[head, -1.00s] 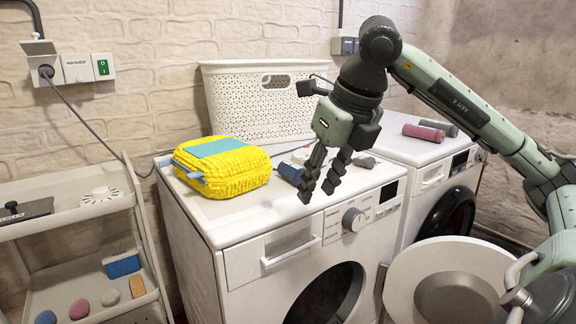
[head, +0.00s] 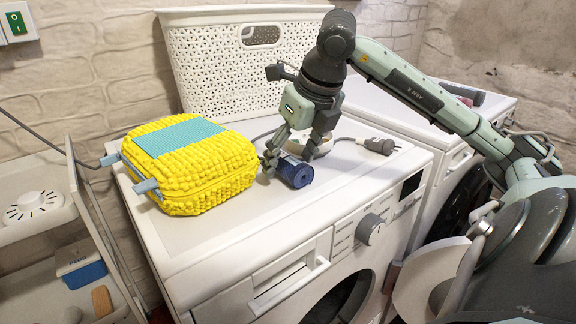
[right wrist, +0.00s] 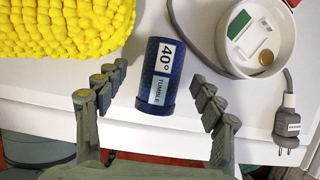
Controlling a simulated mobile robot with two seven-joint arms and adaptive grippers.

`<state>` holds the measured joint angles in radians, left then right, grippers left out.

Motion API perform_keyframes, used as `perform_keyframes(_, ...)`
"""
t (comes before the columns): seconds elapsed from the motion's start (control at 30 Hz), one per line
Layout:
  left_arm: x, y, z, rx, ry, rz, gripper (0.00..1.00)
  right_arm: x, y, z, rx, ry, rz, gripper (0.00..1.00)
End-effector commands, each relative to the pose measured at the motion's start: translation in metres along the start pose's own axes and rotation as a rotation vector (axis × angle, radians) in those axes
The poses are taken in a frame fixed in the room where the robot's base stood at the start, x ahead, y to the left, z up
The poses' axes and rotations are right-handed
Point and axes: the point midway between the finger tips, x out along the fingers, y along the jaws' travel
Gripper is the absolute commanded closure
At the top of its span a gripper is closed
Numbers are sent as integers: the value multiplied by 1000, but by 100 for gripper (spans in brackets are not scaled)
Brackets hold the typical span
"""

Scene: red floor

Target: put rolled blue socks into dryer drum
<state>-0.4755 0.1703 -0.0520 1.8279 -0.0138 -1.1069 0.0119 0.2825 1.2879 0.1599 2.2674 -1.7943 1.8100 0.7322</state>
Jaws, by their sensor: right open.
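The rolled blue socks (head: 295,172) lie on top of the front white machine (head: 215,243). In the right wrist view the roll (right wrist: 163,60) is a dark blue cylinder with "40°" and "TUMBLE" labels. My right gripper (head: 287,157) is open and low over the top. In the right wrist view its fingers (right wrist: 158,80) stand apart on either side of the roll's near end, with gaps visible. The front machine's round door (head: 425,285) stands open, and its dark drum opening (head: 345,300) shows partly at the bottom. My left gripper is not in view.
A yellow knobbly case (head: 190,165) sits left of the socks. A white perforated basket (head: 215,65) stands behind. A white dish (right wrist: 235,55) and a grey plug (head: 380,146) with its cord lie to the right. A shelf cart (head: 70,170) stands at left.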

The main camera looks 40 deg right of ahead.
Motion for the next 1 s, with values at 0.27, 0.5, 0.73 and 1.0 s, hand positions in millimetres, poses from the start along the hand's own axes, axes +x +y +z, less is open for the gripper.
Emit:
perform_keyframes(0.27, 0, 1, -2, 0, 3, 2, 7, 6, 0, 0, 0, 0, 0, 31)
perform_keyframes(0.5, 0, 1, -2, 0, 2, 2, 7, 6, 0, 0, 0, 0, 0, 58)
perform_keyframes(0.73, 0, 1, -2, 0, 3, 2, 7, 6, 0, 0, 0, 0, 0, 85)
perform_keyframes(1.0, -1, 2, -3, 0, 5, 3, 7, 5, -1, 1, 0, -1, -1, 90)
